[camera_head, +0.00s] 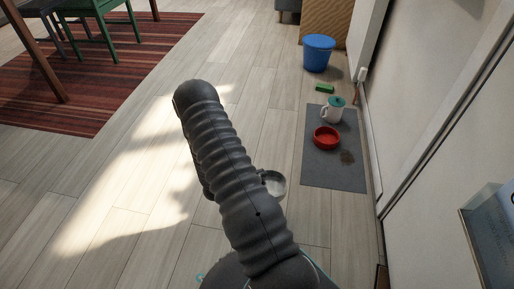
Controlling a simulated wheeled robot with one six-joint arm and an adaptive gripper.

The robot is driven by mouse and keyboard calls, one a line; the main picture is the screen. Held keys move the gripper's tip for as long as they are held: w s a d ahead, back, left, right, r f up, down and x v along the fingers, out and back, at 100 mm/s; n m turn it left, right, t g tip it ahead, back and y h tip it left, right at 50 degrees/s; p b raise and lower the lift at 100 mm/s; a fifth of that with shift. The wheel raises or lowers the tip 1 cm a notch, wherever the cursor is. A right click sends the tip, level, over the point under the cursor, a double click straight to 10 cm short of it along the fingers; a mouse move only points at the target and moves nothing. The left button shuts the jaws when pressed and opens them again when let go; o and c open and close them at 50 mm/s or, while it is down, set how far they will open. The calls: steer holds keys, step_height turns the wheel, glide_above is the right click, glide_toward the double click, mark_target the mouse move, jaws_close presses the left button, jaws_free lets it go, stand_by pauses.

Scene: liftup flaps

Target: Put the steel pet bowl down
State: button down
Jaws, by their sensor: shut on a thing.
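The steel pet bowl (275,186) shows as a round, shiny grey bowl just right of my dark ribbed arm, in the middle of the picture. My arm hides its left part. My gripper (263,178) is mostly hidden behind the arm; only a small dark part shows at the bowl's left edge, where it is shut on the bowl. The bowl appears to be left of the grey mat and apart from it. Its height above the floor is hard to tell.
A grey mat (318,174) lies along the right wall, with a red bowl (326,138), a white jug with a green lid (333,112) and a dark spill (347,157). Beyond are a green sponge (324,88) and blue bucket (319,53). Floor left of the mat is clear.

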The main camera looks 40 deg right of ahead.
steer(key=w+d+f, duration=0.1)
steer(key=w+f, duration=0.1)
steer(key=w, duration=0.1)
steer(key=w+d+f+b, duration=0.1)
steer(key=w+d+f, duration=0.1)
steer(key=w, duration=0.1)
steer(key=w+d+f, duration=0.2)
steer(key=w, duration=0.1)
steer(key=shift+f+b, duration=0.1)
steer(key=shift+b, duration=0.2)
steer(key=shift+f+b, duration=0.4)
steer(key=shift+f, duration=1.55)
steer(key=c, duration=1.3)
jaws_free()
steer(key=shift+f, duration=0.1)
